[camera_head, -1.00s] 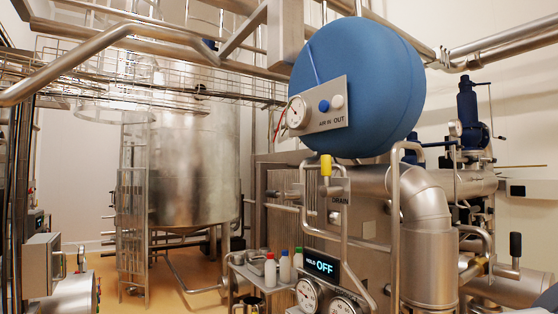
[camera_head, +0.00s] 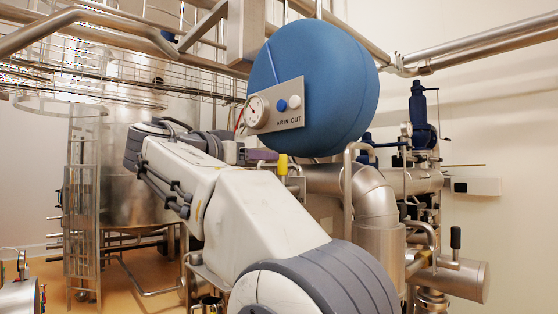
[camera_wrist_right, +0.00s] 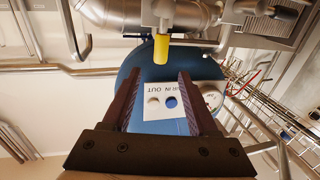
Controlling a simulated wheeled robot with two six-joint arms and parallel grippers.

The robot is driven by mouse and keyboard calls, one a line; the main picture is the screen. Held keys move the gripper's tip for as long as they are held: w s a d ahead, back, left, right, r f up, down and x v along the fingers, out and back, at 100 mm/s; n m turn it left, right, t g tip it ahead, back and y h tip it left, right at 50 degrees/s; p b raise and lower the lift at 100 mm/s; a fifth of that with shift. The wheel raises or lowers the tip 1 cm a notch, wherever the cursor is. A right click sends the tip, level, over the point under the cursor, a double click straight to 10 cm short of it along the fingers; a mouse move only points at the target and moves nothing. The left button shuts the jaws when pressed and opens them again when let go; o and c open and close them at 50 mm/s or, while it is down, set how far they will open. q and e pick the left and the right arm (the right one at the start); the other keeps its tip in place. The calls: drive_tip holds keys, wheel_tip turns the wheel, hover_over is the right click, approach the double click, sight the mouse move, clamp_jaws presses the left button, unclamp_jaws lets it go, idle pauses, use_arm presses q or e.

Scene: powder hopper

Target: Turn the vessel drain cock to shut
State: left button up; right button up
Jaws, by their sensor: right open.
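The drain cock's yellow handle (camera_head: 283,165) hangs upright just under the blue vessel (camera_head: 318,85) in the head view. In the wrist view, which is upside down, the yellow handle (camera_wrist_right: 161,48) lies beyond my fingertips, roughly in line with the gap between them. My right gripper (camera_head: 262,155) is just left of the handle in the head view, partly hidden by my arm. The wrist view shows my right gripper (camera_wrist_right: 157,78) open with nothing between its two dark fingers. The DRAIN label is hidden behind my arm. My left gripper is not in view.
A gauge (camera_head: 256,111) and the AIR IN/OUT plate (camera_head: 290,107) sit on the vessel's front, close above the gripper. A thick steel pipe elbow (camera_head: 373,195) stands right of the handle. A large steel tank (camera_head: 115,190) stands back left.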

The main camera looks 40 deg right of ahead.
sight(281, 157)
drive_tip(key=p+x, duration=0.3)
drive_tip(key=x, duration=0.5)
drive_tip(key=shift+w+d+p, duration=0.1)
drive_tip(key=shift+d+p, duration=0.1)
drive_tip(key=shift+p, duration=0.2)
drive_tip(key=shift+w+d+f, duration=0.1)
drive_tip(key=shift+w+d, duration=0.1)
drive_tip(key=shift+d, duration=0.2)
clamp_jaws()
idle(0.6)
